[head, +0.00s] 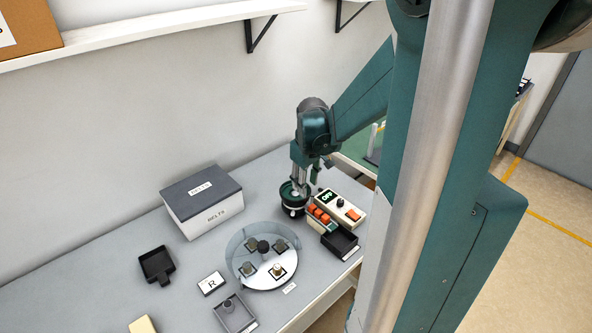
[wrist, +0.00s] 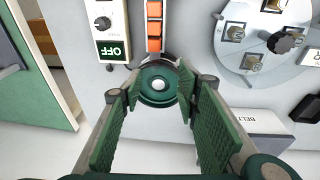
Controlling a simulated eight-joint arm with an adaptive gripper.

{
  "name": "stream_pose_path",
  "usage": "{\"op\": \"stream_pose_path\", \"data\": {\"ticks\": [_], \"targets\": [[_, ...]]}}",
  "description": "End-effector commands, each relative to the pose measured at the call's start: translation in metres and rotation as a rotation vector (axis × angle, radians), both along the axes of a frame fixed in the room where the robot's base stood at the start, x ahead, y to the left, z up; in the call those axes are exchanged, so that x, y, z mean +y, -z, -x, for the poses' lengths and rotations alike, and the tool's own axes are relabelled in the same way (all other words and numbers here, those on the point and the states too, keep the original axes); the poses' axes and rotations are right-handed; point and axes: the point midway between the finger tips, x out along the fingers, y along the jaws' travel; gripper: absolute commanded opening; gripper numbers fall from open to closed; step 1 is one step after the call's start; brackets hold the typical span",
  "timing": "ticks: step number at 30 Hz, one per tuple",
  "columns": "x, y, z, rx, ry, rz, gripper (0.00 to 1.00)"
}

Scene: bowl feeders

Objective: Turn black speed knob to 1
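In the wrist view the box is at the upper left. Its display (wrist: 115,48) reads OFF, and the black knob (wrist: 103,23) is above it. The knob's pointer is too small to read. My gripper (head: 302,184) is over a dark round bowl (head: 293,208), left of the box. In the wrist view my gripper (wrist: 160,88) is open and empty, with the green bowl (wrist: 158,98) seen between its fingers.
Orange blocks (head: 318,213) in a holder and a black tray (head: 340,241) stand beside the box. A round clear-rimmed disc (head: 263,283) with a dark central knob and several fittings is left of them. A BELTS box (head: 205,215) stands behind. The bench's front right edge is close.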

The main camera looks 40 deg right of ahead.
Motion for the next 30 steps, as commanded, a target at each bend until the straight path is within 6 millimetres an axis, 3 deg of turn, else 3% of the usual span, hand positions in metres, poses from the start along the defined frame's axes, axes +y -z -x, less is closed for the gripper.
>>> {"op": "stream_pose_path", "data": {"ticks": [3, 18, 24, 30], "targets": [[-0.026, 0.005, 0.003, 0.025, 0.004, -0.01, 0.32], [-0.119, 0.046, 0.032, 0.114, 0.004, -0.068, 0.32], [-0.14, 0.059, 0.043, 0.134, 0.002, -0.087, 0.32], [-0.146, 0.064, 0.046, 0.14, 0.0, -0.093, 0.32]]}}
